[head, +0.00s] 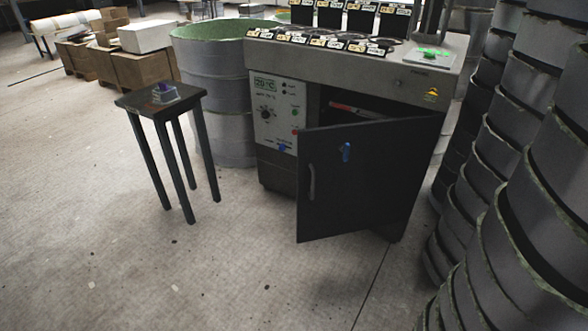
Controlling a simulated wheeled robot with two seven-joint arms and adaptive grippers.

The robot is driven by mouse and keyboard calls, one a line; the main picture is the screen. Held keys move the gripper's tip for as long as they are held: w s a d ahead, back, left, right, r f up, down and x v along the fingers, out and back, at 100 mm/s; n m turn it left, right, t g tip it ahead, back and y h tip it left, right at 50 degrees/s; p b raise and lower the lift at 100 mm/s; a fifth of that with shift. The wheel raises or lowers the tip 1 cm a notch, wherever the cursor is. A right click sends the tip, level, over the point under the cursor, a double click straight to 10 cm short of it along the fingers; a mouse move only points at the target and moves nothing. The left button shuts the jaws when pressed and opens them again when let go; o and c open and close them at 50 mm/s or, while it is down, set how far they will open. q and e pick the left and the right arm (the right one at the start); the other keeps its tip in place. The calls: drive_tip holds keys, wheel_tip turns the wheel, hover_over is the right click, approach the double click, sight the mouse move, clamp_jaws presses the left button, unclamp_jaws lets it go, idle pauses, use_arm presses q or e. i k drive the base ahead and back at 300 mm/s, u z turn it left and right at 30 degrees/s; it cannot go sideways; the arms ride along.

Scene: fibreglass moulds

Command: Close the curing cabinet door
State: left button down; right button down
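The curing cabinet (279,180) stands right of centre in the head view, with a control panel on its left front. Its dark door (365,180) is partly open and swung out toward me, with its free edge at the left. Above the door, part of the dark interior shows, with a reddish and white thing inside. Neither of my grippers shows in the head view.
A small dark table (160,100) with a small purple and grey object stands left of the cabinet. A large grey drum (215,95) is behind it. Stacked grey moulds (510,200) crowd the right side. The floor (200,270) in front is clear.

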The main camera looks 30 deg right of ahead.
sight(380, 185)
drive_tip(key=z, duration=0.35)
drive_tip(key=i, duration=0.6)
drive_tip(key=z, duration=0.55)
